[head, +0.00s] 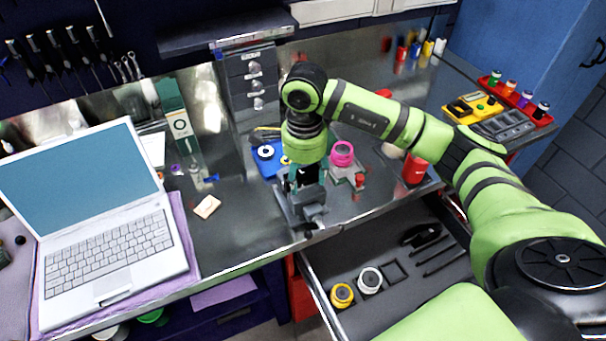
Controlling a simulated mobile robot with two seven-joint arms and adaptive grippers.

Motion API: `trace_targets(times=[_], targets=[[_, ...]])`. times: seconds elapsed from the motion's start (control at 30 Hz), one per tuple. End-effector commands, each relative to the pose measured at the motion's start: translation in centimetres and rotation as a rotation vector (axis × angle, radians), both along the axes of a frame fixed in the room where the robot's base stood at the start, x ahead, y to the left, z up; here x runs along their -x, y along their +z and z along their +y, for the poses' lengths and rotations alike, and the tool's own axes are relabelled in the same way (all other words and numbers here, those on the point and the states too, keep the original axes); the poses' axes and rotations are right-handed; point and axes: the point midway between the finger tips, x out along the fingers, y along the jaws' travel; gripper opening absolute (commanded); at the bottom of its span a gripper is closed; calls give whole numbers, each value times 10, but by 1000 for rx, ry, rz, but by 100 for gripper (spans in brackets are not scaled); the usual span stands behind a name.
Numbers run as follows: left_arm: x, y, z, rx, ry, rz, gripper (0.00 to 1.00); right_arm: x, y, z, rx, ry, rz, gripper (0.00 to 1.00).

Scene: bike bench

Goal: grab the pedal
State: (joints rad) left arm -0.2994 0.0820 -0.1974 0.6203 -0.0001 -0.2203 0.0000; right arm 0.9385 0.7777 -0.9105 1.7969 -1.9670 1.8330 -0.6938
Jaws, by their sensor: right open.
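My right arm reaches in from the right. My right gripper (303,190) points down over the front edge of the metal bench (238,225) and is open. Its fingertips are close above or at a grey metal piece (313,212) at the bench edge; I cannot tell whether they touch. I cannot make out the pedal for sure; it may be hidden behind the gripper and wrist. My left gripper is not in view.
A laptop (105,255) sits on a purple mat at left. A pink roll (342,153) stands just right of the gripper, a blue tray (268,160) to its left. An open drawer (395,290) juts out below, holding tape rolls. A red can (415,170) stands further right.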

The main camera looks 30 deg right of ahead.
Motion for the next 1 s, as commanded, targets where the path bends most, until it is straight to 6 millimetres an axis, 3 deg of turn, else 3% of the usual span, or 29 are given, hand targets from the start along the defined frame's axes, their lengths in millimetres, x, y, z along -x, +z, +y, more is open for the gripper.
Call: trace_targets(times=[0.27,0.4,0.43,0.77,1.0], targets=[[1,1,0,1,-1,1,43,0,-5,0,-1,1,-2,58],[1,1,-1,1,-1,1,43,0,-4,1,-1,1,-2,2],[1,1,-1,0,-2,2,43,0,-4,1,-1,1,-1,0],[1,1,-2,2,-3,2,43,0,-3,1,-2,1,-2,0],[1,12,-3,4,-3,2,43,-1,19,0,-1,0,-5,0]])
